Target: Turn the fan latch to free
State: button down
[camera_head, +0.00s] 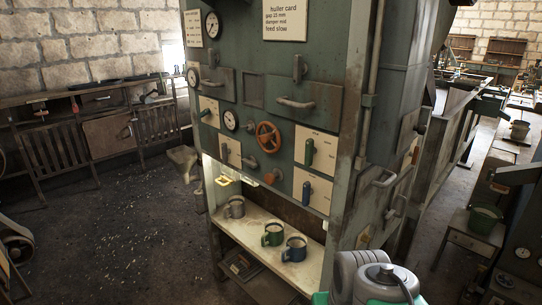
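A tall green machine (240,88) stands in the middle of the view. Its front carries cream plates with upright handles: a green handle (309,152), a blue handle (306,192) below it and a dark green handle (224,153) at the left. The small print on the plates is unreadable, so I cannot tell which handle is the fan latch or how it is marked. A grey and green part of my own arm shows at the bottom edge, apart from the panel. My gripper is not in view.
A right-side bar handle (385,178) sticks out. Open floor (120,240) lies left.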

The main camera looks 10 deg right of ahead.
aim_at(388, 215)
jog(key=u, duration=3.4)
jog(key=k, duration=2.55)
jog(key=z, duration=1.6)
